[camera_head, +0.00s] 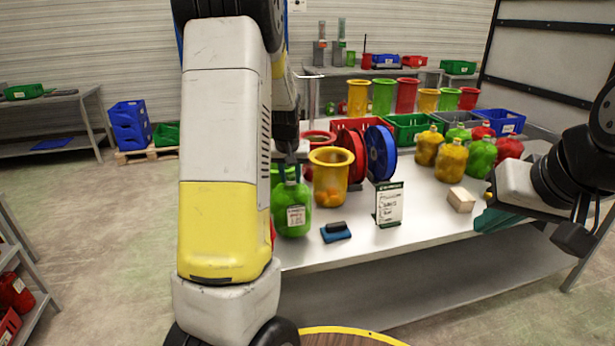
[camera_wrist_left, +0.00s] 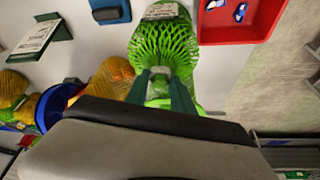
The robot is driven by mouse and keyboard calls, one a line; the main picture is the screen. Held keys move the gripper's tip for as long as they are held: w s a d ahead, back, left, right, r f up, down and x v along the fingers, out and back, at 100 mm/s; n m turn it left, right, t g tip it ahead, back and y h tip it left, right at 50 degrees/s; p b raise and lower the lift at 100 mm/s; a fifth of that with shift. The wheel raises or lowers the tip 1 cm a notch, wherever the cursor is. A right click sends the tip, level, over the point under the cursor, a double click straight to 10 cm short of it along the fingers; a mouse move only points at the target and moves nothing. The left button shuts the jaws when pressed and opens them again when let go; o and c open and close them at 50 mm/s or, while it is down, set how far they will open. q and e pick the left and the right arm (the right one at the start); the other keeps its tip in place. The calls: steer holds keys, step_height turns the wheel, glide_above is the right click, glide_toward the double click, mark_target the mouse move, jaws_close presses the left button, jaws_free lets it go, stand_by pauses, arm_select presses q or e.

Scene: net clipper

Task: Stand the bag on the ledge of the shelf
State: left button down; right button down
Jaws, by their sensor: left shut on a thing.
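A green net bag (camera_head: 292,210) with a white label is upright at the left end of the table (camera_head: 400,240). My left gripper (camera_head: 290,168) comes down from above and is shut on the bag's top. In the left wrist view the green bag (camera_wrist_left: 165,45) spreads out beyond the two dark green fingers (camera_wrist_left: 168,88), which close on its neck. I cannot tell whether its bottom touches the table. My right gripper (camera_head: 492,218) is at the table's right front; its teal fingers are seen edge-on. A shelf (camera_head: 35,308) with red bags stands at the lower left.
A yellow tube (camera_head: 330,175), a red spool (camera_head: 352,150) and a blue spool (camera_head: 380,150) stand beside the bag. Several filled bags (camera_head: 452,160) stand at right.

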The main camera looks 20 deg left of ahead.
arm_select(q)
steer(key=shift+f, duration=0.9)
steer(key=c, duration=1.1)
jaws_free()
